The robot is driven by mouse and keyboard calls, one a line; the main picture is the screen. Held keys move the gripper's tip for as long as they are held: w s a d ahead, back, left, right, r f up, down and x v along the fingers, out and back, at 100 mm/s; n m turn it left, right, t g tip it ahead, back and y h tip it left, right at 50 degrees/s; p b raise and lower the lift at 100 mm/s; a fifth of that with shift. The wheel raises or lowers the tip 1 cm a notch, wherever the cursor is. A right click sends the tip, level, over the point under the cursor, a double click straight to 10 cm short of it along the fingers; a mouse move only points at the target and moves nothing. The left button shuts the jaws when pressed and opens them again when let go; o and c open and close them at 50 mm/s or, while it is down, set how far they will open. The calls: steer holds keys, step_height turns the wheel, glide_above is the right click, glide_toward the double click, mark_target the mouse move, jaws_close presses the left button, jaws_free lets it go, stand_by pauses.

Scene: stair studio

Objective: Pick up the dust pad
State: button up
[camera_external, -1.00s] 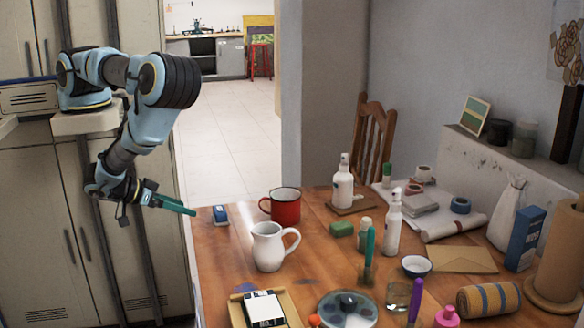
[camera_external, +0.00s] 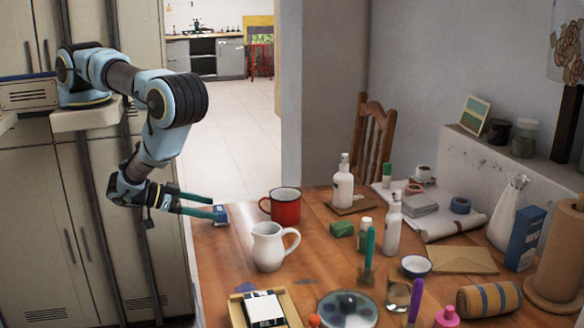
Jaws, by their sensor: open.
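A small dark-blue block with a pale side (camera_external: 221,215), likely the dust pad, sits on the wooden table (camera_external: 215,255) near its back-left edge. My gripper (camera_external: 213,209) reaches in from the left with its two teal fingers spread apart. The fingertips are at the block's left side and partly overlap it in the picture. I cannot tell whether they touch it or how far it lies between them. A green sponge-like block (camera_external: 342,229) lies farther right.
A red mug (camera_external: 286,208) and a white pitcher (camera_external: 267,247) stand just right of the block. Bottles, a tray (camera_external: 287,302), a palette and jars crowd the table's middle and right. Tall cabinets stand behind my arm at the left.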

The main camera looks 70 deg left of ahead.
steer(key=shift+p+x, duration=0.3)
steer(key=shift+x, duration=1)
steer(key=shift+c, duration=0.4)
steer(key=c, duration=1.2)
steer(key=shift+r, duration=0.1)
